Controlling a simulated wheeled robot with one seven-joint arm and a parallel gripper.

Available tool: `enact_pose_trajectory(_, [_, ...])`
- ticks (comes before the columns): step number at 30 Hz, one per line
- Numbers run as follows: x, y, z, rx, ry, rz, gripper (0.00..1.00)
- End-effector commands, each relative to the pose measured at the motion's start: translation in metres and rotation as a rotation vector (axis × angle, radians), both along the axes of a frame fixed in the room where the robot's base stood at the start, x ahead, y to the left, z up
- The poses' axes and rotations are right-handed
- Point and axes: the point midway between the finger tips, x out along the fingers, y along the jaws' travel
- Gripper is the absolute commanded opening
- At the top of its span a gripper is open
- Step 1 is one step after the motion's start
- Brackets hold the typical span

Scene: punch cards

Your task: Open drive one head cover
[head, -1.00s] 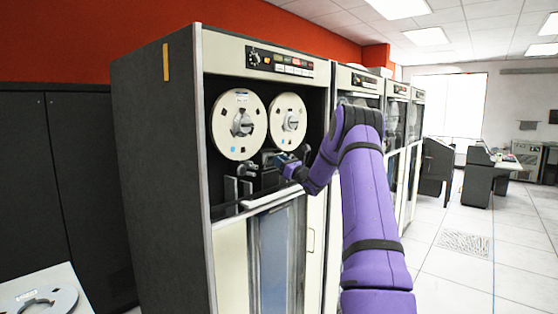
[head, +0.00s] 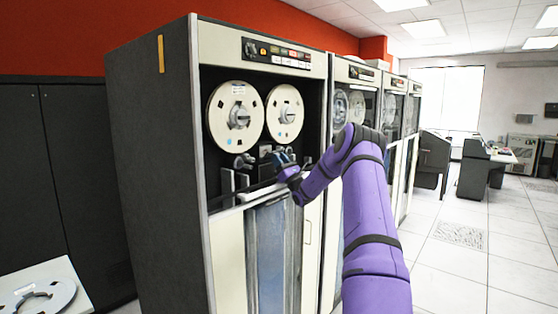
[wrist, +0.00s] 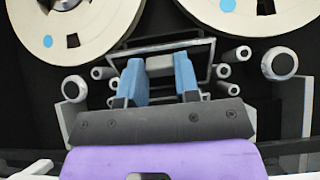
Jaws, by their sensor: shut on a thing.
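Drive one is the nearest tape cabinet (head: 150,150), with two cream reels at its top. In the wrist view, my gripper (wrist: 159,74) has its blue fingers closed on both sides of a small light-grey block, which looks like part of the head cover (wrist: 160,63). A dark panel with a pale frame lies behind the block, below and between the reels. In the head view, my gripper (head: 283,158) is at the head area below the right reel, and the block is too small to make out there. I cannot tell how far the cover stands open.
Rollers and guide posts (wrist: 75,88) flank the fingers closely on both sides. A pale ledge and glass door (head: 272,255) sit below the head area. More tape drives (head: 390,110) stand to the right. Open floor (head: 475,270) lies at right.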

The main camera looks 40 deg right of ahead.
Motion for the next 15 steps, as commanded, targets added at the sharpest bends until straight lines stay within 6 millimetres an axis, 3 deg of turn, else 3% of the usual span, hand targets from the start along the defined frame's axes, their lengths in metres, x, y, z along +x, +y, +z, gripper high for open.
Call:
enact_pose_trajectory(6, [0.0,-0.0002,-0.0008,0.001,0.002,0.0,0.06])
enact_pose_trajectory(7, [0.0,-0.0002,-0.0008,0.001,0.002,0.0,0.36])
enact_pose_trajectory(9, [0.0,-0.0002,-0.0008,0.001,0.002,0.0,0.53])
enact_pose_trajectory(15, [-0.0001,-0.0001,-0.0004,0.0,0.002,0.0,0.55])
